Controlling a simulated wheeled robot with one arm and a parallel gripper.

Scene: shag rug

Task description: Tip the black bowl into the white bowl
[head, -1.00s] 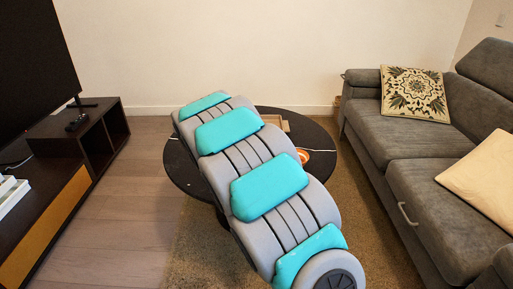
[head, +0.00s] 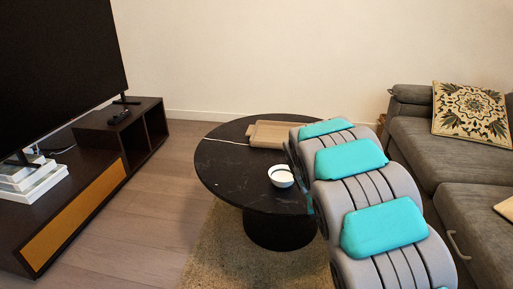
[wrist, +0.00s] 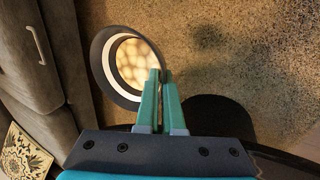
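The white bowl (head: 281,176) stands upright on the round black table, near its front right, in the head view; its inside looks partly dark. The black bowl (wrist: 103,54) shows in the wrist view, with several pale tan round things inside it. My gripper (wrist: 160,76) has its two green fingers close together on the bowl's lower right rim, and the bowl hangs over the rug, clear of the table. In the head view my arm hides both the gripper and the black bowl.
The black table (head: 235,166) has bare room at its left. A wooden tray (head: 272,134) lies at its back. A grey sofa (head: 420,150) stands right, a TV cabinet (head: 90,190) left. The rug (head: 225,250) lies under the table.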

